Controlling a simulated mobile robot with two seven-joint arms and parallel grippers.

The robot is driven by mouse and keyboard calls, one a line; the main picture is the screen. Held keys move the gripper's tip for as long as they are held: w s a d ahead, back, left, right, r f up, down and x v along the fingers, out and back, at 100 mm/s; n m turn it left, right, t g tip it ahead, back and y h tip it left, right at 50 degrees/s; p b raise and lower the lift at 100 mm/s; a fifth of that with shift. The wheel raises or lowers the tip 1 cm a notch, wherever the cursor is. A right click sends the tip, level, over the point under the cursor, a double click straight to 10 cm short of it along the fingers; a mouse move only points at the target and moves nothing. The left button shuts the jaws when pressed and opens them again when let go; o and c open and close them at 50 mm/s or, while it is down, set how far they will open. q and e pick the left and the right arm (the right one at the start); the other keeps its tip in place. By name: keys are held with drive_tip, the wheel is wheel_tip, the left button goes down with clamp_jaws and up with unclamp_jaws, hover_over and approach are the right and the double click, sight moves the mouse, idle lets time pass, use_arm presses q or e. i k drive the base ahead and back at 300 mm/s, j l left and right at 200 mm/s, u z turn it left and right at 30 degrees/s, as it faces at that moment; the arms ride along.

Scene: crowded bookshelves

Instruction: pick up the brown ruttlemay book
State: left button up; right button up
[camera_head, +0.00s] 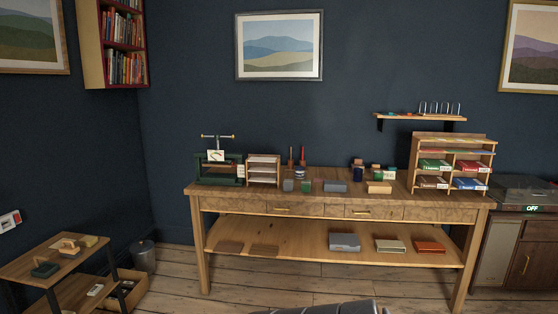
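I cannot pick out the brown ruttlemay book for certain, as the titles are too small to read. A brownish book or box (432,183) lies in the lower left compartment of the wooden cubby (414,155) on the right of the workbench. Green, red and blue ones lie in its other compartments. A red-brown flat item (429,247) lies on the bench's lower shelf at the right. A wall bookcase (92,45) at the upper left holds many upright books (124,68), some red or brown. Neither of my grippers is in view.
The wooden workbench (330,213) stands against the dark wall, with a green press (219,170) and small boxes on top. A low cart (30,262) and a bin (144,256) stand at left, a cabinet (525,250) at right. Floor before the bench looks clear.

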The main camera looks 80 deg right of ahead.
sight(421, 181)
drive_tip(key=l+z, duration=0.1)
drive_tip(key=z, duration=1.45)
drive_tip(key=l+z, duration=0.4)
drive_tip(key=i+l+z, duration=0.1)
drive_tip(key=l+z, duration=0.35)
drive_tip(key=i+l+z, duration=0.1)
drive_tip(key=l+z, duration=0.3)
drive_tip(key=i+l+z, duration=0.15)
drive_tip(key=z, duration=0.3)
drive_tip(key=i+l+z, duration=0.15)
drive_tip(key=i+l, duration=0.65)
drive_tip(key=l, duration=0.15)
